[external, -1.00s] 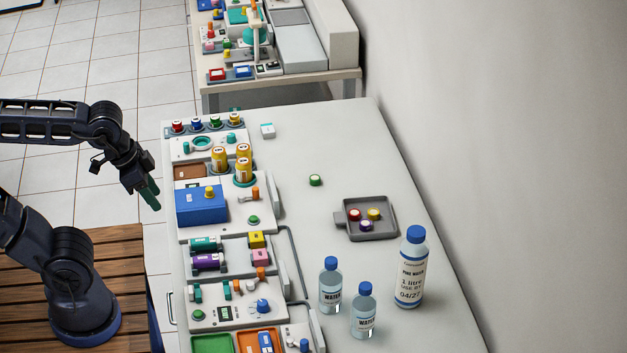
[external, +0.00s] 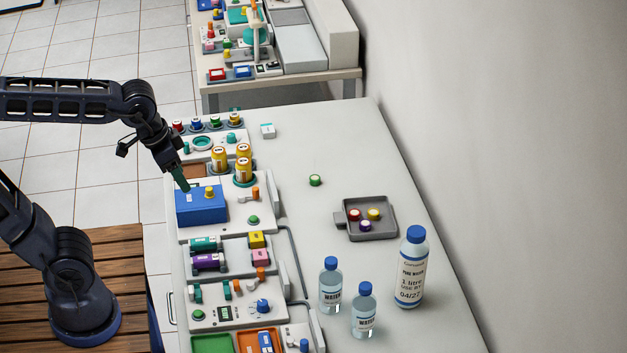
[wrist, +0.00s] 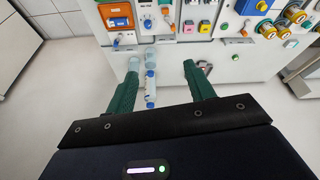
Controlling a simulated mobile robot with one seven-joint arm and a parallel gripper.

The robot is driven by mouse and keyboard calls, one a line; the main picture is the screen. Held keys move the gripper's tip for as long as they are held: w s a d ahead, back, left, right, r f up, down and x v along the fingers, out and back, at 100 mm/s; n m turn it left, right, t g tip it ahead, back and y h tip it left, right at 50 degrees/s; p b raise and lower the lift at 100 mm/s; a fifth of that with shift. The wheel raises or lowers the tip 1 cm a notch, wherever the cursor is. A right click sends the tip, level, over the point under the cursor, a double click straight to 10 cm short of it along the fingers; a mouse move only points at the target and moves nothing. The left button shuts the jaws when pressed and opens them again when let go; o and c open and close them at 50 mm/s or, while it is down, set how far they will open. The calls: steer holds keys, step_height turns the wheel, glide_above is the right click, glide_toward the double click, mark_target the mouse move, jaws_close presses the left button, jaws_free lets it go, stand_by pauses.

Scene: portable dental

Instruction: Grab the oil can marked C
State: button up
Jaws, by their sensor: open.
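Yellow round tops (wrist: 267,31) also show at the upper right of the wrist view. My gripper (external: 184,180) has green fingers and hangs just left of the cans, near the blue box. In the wrist view my gripper (wrist: 161,68) is open, with nothing held between the fingers.
The blue box (external: 201,206) with a yellow knob stands in front of the cans. A row of coloured caps (external: 207,123) lies behind them. A grey tray (external: 386,232) and water bottles (external: 330,287) stand to the right. The bench's middle is mostly clear.

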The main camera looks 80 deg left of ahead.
steer(key=w+a+f+n+g, duration=0.1)
steer(key=w+a+f+n, duration=0.25)
steer(key=w+a, duration=0.8)
steer(key=w+a+f+n+g, duration=0.1)
steer(key=w+a+f+n, duration=0.3)
steer(key=w+a, duration=0.8)
steer(key=n+g, duration=0.2)
steer(key=n, duration=0.6)
glide_above(244, 147)
steer(key=f, duration=2.1)
steer(key=shift+w+d, duration=0.2)
steer(key=shift+d, duration=0.05)
steer(key=shift+s+a+f, duration=0.15)
steer(key=shift+a+f, duration=0.15)
steer(key=shift+f, duration=0.25)
steer(key=shift+s+f, duration=0.15)
steer(key=shift+f, duration=5.05)
steer(key=c, duration=0.8)
